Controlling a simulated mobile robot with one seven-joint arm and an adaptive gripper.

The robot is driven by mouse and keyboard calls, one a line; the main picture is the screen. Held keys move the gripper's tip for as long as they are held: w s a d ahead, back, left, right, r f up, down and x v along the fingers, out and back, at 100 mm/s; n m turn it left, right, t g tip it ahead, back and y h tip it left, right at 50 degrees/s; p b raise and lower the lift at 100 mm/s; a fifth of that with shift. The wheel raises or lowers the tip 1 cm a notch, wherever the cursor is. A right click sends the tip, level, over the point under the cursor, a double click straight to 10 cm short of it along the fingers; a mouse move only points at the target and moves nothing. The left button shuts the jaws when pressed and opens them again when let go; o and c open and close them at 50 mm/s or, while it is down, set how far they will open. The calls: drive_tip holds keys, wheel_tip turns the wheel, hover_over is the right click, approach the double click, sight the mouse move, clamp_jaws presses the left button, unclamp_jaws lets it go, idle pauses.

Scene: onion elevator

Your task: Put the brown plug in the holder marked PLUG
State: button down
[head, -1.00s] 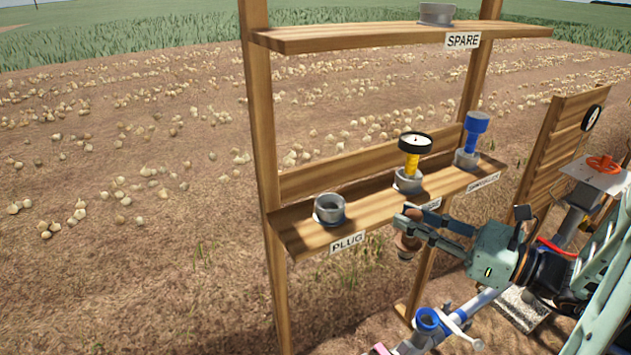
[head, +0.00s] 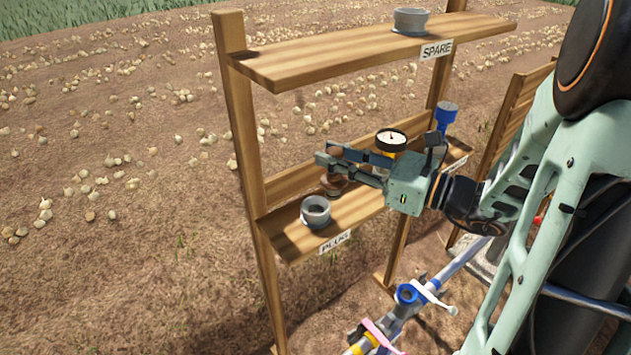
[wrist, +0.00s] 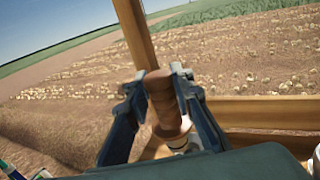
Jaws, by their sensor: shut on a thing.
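My gripper (head: 334,169) is shut on the brown plug (head: 334,184), which shows between the two fingers in the wrist view (wrist: 163,100). In the head view the plug is partly hidden by the fingers. It is held above the lower shelf, a little behind and to the right of the grey ring holder (head: 316,211) over the PLUG label (head: 335,242). The holder looks empty. The plug is apart from the holder. In the wrist view a pale round piece, perhaps the holder, shows partly hidden below the plug.
A gauge (head: 391,139) and a blue fitting (head: 445,116) stand farther right on the lower shelf (head: 286,240), close to my gripper. The upper shelf (head: 300,62) carries the SPARE holder (head: 411,20). A wooden post (head: 240,130) stands at the left. Pipework (head: 408,293) runs below.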

drive_tip(key=w+a+f, duration=0.3)
drive_tip(key=w+f, duration=0.1)
drive_tip(key=f, duration=0.5)
drive_tip(key=shift+a, duration=0.2)
drive_tip(key=shift+f, duration=0.1)
drive_tip(key=shift+f+b, duration=0.3)
drive_tip(key=shift+b, duration=0.1)
drive_tip(key=c, duration=1.7)
unclamp_jaws()
drive_tip(key=v, duration=0.4)
drive_tip(key=b+v, duration=0.1)
drive_tip(key=v, duration=0.7)
drive_tip(key=shift+r, duration=0.35)
